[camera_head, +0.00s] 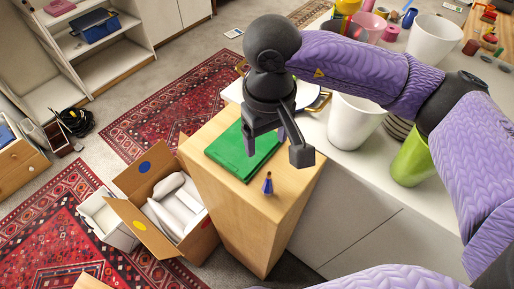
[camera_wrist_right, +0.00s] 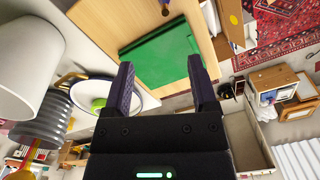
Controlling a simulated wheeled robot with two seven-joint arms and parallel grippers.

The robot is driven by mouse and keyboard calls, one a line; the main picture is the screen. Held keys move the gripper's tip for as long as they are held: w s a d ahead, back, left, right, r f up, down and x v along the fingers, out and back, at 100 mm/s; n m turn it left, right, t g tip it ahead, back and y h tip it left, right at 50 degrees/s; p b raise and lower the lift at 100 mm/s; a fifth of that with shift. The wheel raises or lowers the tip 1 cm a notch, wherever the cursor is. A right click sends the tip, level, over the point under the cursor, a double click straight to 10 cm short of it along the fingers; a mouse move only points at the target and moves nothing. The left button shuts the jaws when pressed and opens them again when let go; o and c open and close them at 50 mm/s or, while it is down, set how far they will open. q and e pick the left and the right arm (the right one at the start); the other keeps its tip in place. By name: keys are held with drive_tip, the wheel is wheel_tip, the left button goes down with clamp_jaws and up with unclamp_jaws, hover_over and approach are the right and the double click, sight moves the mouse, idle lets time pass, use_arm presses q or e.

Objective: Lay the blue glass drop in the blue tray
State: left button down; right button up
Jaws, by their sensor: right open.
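A small blue drop-shaped piece (camera_head: 268,184) stands on the light wooden stand top, near its front corner; its end shows at the top edge of the right wrist view (camera_wrist_right: 165,7). My right gripper (camera_head: 276,148) is open and empty, above the green slab and behind the blue piece, apart from it. In the right wrist view its two fingers (camera_wrist_right: 160,80) are spread with the green slab beyond them. A blue box-like container (camera_head: 94,27) sits on the white shelf at upper left; I cannot tell if it is the blue tray. My left gripper is not in view.
The green slab (camera_head: 243,147) lies on the wooden stand (camera_head: 228,195). An open cardboard box (camera_head: 150,222) with white contents stands on the floor beside it. White pots (camera_head: 354,125) and a green cup (camera_head: 411,160) crowd the white counter at right. Rugs cover the floor.

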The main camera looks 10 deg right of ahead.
sight(269, 181)
drive_tip(key=s+f+p, duration=0.1)
drive_tip(key=s+f, duration=0.1)
drive_tip(key=s+f+p, duration=0.1)
drive_tip(key=s+f, duration=0.1)
drive_tip(key=f, duration=0.1)
drive_tip(key=shift+s+f, duration=0.1)
drive_tip(key=shift+s, duration=0.2)
drive_tip(key=f, duration=0.1)
drive_tip(key=w+f, duration=0.1)
drive_tip(key=f, duration=0.2)
drive_tip(key=shift+w, duration=0.3)
drive_tip(key=shift+s+r, duration=0.1)
drive_tip(key=shift+s, duration=0.1)
drive_tip(key=shift+w, duration=0.15)
drive_tip(key=c, duration=0.7)
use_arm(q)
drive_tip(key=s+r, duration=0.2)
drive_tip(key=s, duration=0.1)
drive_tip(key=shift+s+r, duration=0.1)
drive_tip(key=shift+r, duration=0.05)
use_arm(e)
clamp_jaws()
